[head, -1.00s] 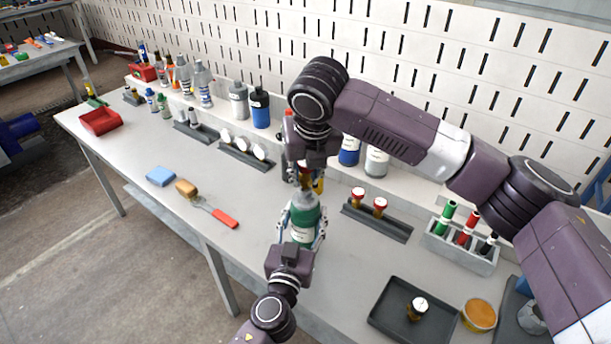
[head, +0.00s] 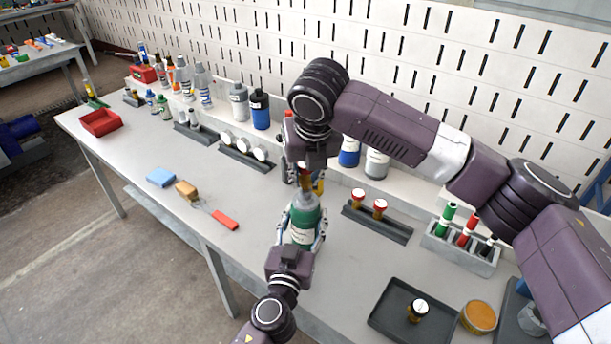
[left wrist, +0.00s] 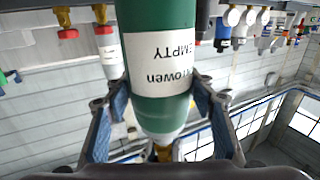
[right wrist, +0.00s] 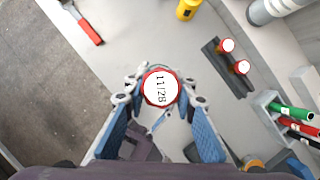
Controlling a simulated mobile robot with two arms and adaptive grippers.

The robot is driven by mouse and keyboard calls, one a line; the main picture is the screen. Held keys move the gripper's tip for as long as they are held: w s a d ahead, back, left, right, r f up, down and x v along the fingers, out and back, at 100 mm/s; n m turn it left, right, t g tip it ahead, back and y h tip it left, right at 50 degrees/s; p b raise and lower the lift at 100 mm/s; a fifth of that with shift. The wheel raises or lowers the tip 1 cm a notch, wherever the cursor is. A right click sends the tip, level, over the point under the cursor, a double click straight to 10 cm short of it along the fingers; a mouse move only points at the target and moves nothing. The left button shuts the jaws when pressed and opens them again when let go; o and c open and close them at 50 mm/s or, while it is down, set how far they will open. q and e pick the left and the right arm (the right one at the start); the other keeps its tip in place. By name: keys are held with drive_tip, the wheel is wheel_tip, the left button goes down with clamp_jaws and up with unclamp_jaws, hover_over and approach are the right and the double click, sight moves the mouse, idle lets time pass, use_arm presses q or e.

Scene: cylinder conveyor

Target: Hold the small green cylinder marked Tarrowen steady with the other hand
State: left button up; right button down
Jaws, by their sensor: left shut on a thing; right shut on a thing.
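The small green cylinder (head: 305,222) stands upright in the head view, with a white label and pale shoulder. In the left wrist view it (left wrist: 160,85) appears upside down, its label reading "…rrowen EMPTY", a brass fitting at its end. My left gripper (head: 302,225) is shut on its body, one finger on each side. My right gripper (head: 305,178) is directly above, shut on a red-rimmed white round top (right wrist: 161,88) marked 11/28. The right wrist view looks down on this top, which hides what is beneath. Whether it joins the cylinder's fitting cannot be told.
A rack with two red-capped vials (head: 368,203) and a grey holder with coloured tubes (head: 462,240) stand to the right. A dark tray (head: 386,318) lies in front. A blue sponge (head: 161,177) and red-handled tool (head: 224,220) lie left. Bottles line the back shelf.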

drive_tip(key=shift+f, duration=0.6)
drive_tip(key=shift+r, duration=0.1)
drive_tip(key=shift+r, duration=1)
drive_tip(key=shift+f, duration=1.1)
idle(1.2)
drive_tip(key=c, duration=1.5)
unclamp_jaws()
drive_tip(key=shift+r, duration=0.1)
drive_tip(key=v, duration=1.2)
